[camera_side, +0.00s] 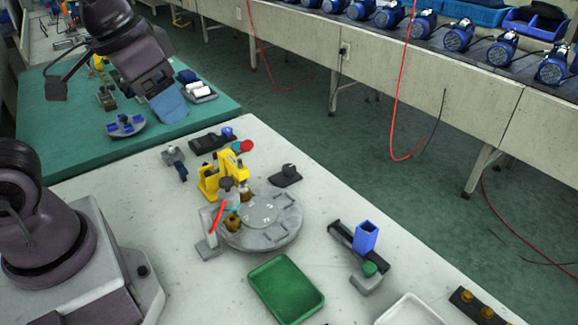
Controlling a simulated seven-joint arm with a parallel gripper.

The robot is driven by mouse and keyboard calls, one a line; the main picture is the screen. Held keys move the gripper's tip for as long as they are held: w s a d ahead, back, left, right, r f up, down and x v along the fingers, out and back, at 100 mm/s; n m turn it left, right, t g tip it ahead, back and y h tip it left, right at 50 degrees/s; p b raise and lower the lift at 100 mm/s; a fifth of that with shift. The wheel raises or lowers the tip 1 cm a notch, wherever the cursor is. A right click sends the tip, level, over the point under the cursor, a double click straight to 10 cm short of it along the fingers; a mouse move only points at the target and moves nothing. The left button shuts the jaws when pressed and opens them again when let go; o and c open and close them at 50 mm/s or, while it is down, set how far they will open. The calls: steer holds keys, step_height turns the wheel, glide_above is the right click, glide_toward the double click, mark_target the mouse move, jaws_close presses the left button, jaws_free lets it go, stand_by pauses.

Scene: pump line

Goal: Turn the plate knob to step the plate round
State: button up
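The round grey plate (286,226) lies flat on the white table, with several recesses and a lighter marked disc in its middle. A small black knob on a dark base (286,176) stands just behind the plate, apart from it. No label shows which knob is the plate knob. A yellow press-like fixture (209,186) stands at the plate's back left, with small brown and dark parts and a red lever at the plate's left edge. My gripper (168,106), with a blue end, is at the upper left over the green mat, well away from the plate. Its finger gap is not visible.
A green tray (286,289) lies in front of the plate. A blue upright holder (365,237) with a green button (370,268) is to the right. A red round knob (245,146) is behind the yellow fixture.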

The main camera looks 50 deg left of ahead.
steer(key=w+a+f+n+g, duration=0.3)
steer(key=w+f, duration=0.3)
steer(key=w, duration=0.6)
steer(key=n, duration=0.6)
glide_toward(289, 167)
steer(key=shift+g, duration=0.4)
steer(key=f, duration=0.9)
steer(key=shift+w+d+f, duration=0.1)
steer(key=shift+w+f, duration=0.25)
steer(key=shift+f, duration=0.05)
steer(key=c, duration=0.9)
